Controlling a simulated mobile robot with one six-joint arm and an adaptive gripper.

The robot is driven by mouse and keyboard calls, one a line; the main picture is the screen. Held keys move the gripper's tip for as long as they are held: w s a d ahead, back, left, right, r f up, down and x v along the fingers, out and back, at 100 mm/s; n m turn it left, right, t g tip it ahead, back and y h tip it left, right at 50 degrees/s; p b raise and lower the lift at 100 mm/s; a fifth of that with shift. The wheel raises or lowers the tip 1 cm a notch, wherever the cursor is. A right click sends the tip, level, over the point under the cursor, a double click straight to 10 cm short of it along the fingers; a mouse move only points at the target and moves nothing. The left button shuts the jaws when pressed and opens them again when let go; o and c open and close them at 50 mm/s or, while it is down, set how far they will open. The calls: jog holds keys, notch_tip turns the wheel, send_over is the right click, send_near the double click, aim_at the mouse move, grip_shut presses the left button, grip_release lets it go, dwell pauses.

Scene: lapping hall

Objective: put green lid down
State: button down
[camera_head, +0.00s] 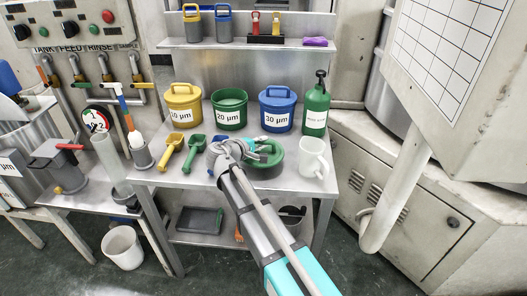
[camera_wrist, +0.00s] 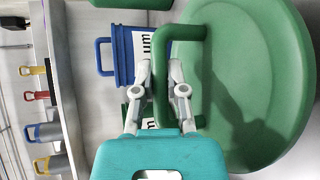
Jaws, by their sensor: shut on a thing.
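The green lid (camera_head: 268,168) is in my gripper (camera_head: 247,152), over the front middle of the steel table (camera_head: 222,197). In the wrist view, the two fingers of my gripper (camera_wrist: 161,75) are shut on the bar handle of the lid (camera_wrist: 262,85), and its round disc fills the right side. I cannot tell whether the lid touches the tabletop. Behind it stands the green 20 µm bucket (camera_head: 229,112), open at the top. The yellow bucket (camera_head: 183,108) is on its left and the blue bucket (camera_head: 277,113) on its right; both have lids.
A white mug (camera_head: 313,157) stands close to the right of the lid. A yellow scoop (camera_head: 171,151) and a green scoop (camera_head: 193,155) lie to the left. A green bottle (camera_head: 316,107) stands at the back right.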

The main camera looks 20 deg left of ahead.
aim_at(263, 150)
jog(key=shift+w+f+b, duration=0.4)
jog(key=shift+f+b, duration=0.15)
jog(key=shift+f, duration=0.15)
jog(key=shift+f+b, duration=1.25)
jog(key=shift+f, duration=0.1)
jog(key=c, duration=0.7)
grip_release()
jog(key=shift+s+r, duration=0.15)
jog(key=shift+r, duration=0.05)
jog(key=p+v, duration=0.3)
jog(key=v, duration=0.9)
jog(key=shift+f, duration=0.15)
